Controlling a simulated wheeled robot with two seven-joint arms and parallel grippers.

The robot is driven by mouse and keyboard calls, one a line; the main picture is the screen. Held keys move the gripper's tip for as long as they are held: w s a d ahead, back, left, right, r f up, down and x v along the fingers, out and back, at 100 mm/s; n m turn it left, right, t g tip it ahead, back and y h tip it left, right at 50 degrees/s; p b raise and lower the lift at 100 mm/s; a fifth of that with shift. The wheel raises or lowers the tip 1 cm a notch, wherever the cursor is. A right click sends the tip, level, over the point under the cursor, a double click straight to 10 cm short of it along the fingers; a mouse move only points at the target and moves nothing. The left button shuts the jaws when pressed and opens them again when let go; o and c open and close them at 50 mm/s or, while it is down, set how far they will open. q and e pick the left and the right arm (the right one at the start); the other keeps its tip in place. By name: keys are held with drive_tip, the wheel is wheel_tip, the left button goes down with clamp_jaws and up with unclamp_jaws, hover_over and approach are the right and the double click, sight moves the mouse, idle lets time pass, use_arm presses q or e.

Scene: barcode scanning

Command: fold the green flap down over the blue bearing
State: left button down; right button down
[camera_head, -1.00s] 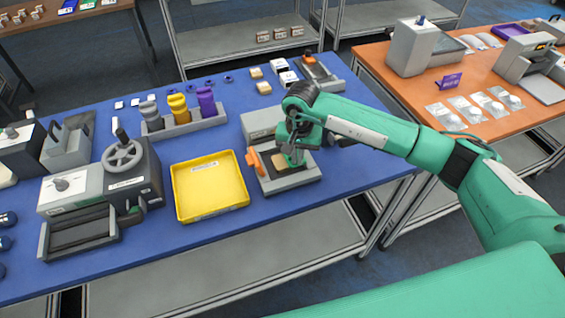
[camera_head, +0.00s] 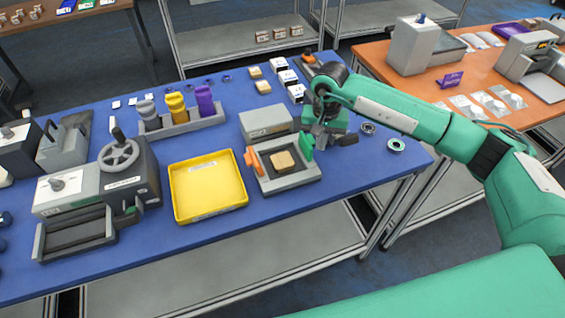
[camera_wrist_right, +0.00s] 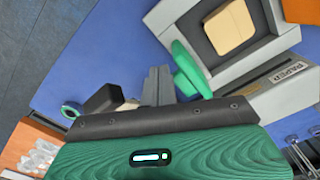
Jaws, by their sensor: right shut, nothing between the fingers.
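The green flap (camera_head: 304,146) stands raised at the right side of a grey fixture (camera_head: 292,181). It also shows in the right wrist view (camera_wrist_right: 190,68), close to my fingers. A tan block (camera_head: 283,161) lies in the fixture's recess, uncovered; it shows in the wrist view too (camera_wrist_right: 229,27). I cannot make out a blue bearing in the recess. My right gripper (camera_wrist_right: 158,85) is shut and empty, just outside the flap, on the side away from the block. Whether it touches the flap is unclear. My left gripper is not in view.
An orange flap (camera_head: 253,161) stands at the fixture's left side, beside a yellow tray (camera_head: 208,211). A grey box (camera_head: 266,122) adjoins the fixture's back. Two rings (camera_head: 396,145) (camera_head: 368,129) lie on the blue table to the right. A dark block (camera_wrist_right: 104,99) is near my fingers.

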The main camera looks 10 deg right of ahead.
wheel_tip(320, 180, up, 8)
drive_tip(key=p, duration=0.2)
drive_tip(key=shift+d+r, duration=0.25)
drive_tip(key=shift+d, duration=0.2)
idle(0.3)
idle(0.3)
